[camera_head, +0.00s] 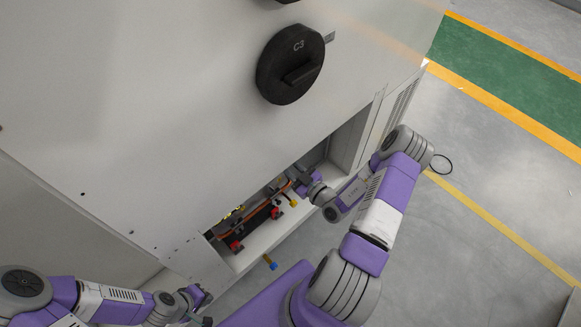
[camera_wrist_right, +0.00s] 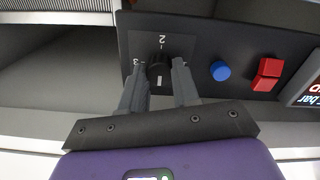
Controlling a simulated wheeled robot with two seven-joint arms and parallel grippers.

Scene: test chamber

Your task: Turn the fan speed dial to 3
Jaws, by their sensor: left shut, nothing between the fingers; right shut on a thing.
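The black fan speed dial (camera_wrist_right: 159,72) sits on a dark panel (camera_wrist_right: 225,45) in the right wrist view. A "2" is printed above it and a "3" at its left. A pale mark shows on the dial's lower part. My right gripper (camera_wrist_right: 159,84) is shut on the dial, with one finger on each side. In the head view the right gripper (camera_head: 302,184) reaches into the cabinet's low opening, and the dial cannot be made out there. My left gripper (camera_head: 199,299) is shut and empty at the lower left, apart from the cabinet.
The white cabinet (camera_head: 150,130) carries a large black knob (camera_head: 290,65) marked C3. Open floor (camera_head: 480,150) lies to the right.

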